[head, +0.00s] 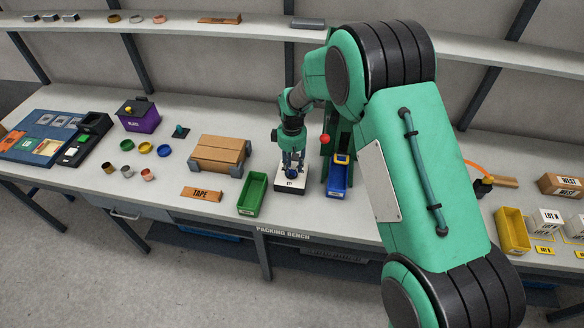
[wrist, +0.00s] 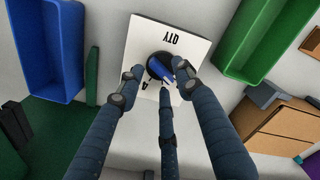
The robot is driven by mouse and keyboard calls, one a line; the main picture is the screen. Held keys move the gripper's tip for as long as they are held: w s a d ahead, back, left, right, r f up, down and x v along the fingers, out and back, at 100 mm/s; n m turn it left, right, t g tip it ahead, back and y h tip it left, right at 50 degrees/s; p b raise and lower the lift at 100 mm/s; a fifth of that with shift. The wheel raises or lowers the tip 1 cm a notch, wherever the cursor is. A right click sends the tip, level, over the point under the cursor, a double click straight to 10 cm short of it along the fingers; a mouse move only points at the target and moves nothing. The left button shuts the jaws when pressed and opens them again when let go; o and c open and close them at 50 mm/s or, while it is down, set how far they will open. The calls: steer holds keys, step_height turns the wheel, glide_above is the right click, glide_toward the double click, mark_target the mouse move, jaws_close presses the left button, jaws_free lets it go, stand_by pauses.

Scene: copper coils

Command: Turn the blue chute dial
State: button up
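The blue dial (wrist: 162,69) has a dark round base and sits on a white box with "QTY" lettering (wrist: 150,30). The white box (head: 291,184) stands on the bench in the head view, where my gripper covers most of the dial. My gripper (head: 292,169) points down over the box. In the wrist view my gripper (wrist: 161,76) has its three fingers spread around the dial, one on each side and one on the near side. The side fingertips look slightly apart from the dial; contact of the near finger cannot be told.
A green bin (head: 252,194) stands left of the box and a blue bin (head: 337,182) right of it, both close. A wooden crate (head: 218,153) is farther left. A red ball-topped lever (head: 325,138) rises behind the blue bin.

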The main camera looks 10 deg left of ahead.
steer(key=shift+f, duration=0.4)
jaws_close()
